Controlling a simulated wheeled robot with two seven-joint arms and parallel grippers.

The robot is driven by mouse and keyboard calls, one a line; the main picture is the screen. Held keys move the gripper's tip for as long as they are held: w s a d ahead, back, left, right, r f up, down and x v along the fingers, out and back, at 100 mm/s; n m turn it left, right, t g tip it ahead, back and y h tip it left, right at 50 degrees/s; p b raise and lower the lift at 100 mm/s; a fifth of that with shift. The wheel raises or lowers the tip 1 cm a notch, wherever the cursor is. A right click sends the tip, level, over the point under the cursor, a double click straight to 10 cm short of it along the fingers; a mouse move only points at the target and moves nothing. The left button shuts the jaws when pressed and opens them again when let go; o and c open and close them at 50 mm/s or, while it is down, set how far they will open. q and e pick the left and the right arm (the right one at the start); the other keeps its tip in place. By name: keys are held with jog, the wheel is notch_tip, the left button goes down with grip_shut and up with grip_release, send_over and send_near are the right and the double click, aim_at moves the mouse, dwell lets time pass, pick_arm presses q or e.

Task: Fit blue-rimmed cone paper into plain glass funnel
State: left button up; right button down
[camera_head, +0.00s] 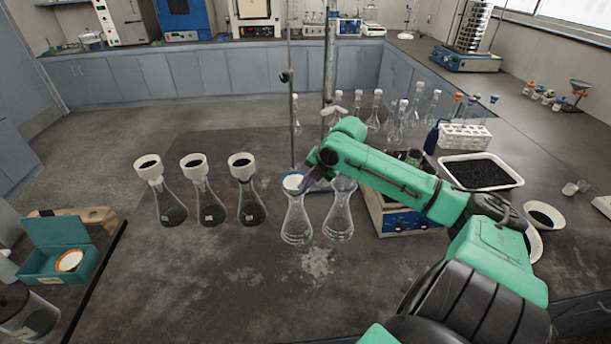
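A white cone paper (294,182) with a bluish rim shows at the mouth of the left clear flask (297,222). The glass funnel around or under the paper is too small to make out clearly. My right gripper (307,184) is at the paper's right edge, above the gap between two clear flasks. Its fingers are small and dark, and I cannot tell whether they still hold the paper. The second clear flask (339,218) stands just to the right, its top partly hidden by my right arm. My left gripper is not in view.
Three flasks with white funnels of dark grains (202,195) stand left. A teal box (57,260) holds an orange-rimmed paper (69,261). A metal stand (291,110) rises behind the clear flasks. A black-filled tray (480,172) lies right. The front middle table is clear.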

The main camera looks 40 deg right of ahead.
jog(key=shift+f, duration=0.15)
dwell(0.3)
jog(key=shift+f, duration=0.45)
jog(key=shift+s+a, duration=0.1)
jog(key=shift+s, duration=0.05)
